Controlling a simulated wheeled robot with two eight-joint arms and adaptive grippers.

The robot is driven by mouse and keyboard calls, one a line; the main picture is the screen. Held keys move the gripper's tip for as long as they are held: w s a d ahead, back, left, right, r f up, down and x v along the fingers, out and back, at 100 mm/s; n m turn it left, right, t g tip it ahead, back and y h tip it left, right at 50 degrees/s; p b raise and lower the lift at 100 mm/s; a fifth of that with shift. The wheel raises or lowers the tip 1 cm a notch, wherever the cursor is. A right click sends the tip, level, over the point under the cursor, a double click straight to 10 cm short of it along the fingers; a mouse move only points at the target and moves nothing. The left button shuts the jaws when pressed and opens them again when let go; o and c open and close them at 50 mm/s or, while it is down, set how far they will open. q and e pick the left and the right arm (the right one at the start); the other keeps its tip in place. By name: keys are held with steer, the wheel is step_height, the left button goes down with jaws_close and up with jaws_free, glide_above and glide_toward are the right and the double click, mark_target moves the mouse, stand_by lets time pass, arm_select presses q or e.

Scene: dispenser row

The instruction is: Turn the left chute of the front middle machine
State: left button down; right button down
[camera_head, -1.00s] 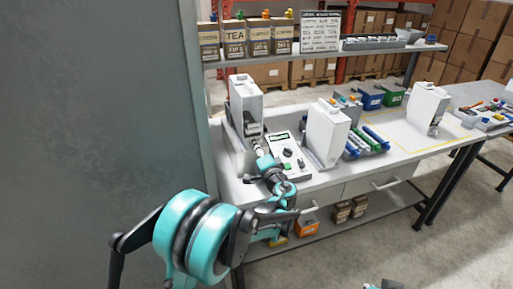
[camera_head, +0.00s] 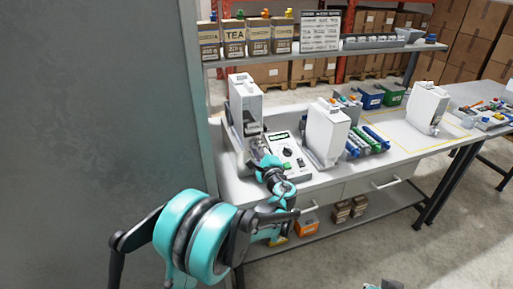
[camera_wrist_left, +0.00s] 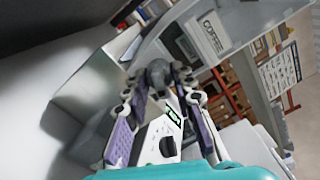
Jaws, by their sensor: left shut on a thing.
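Three white dispenser machines stand on the bench: a left one (camera_head: 244,92), a middle one (camera_head: 326,132) and a right one (camera_head: 428,106). My left gripper (camera_head: 257,147) is at the lower front of the left one. In the left wrist view, the fingers of my left gripper (camera_wrist_left: 159,82) are closed around a rounded grey part (camera_wrist_left: 158,70) below a machine body labelled COFFEE (camera_wrist_left: 208,36). This part looks like a chute. In the head view the gripper and wrist hide most of it. My right gripper is not clearly seen.
A grey-white control box (camera_head: 291,152) with a dark knob stands close right of my left gripper. Blue and green tubes (camera_head: 372,140) lie right of the middle machine. A shelf with boxes (camera_head: 235,38) runs above. A grey wall (camera_head: 100,90) is on the left.

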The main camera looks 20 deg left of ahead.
arm_select(q)
steer(key=shift+m, duration=0.5)
steer(key=c, duration=1.6)
jaws_free()
steer(key=v, duration=1.2)
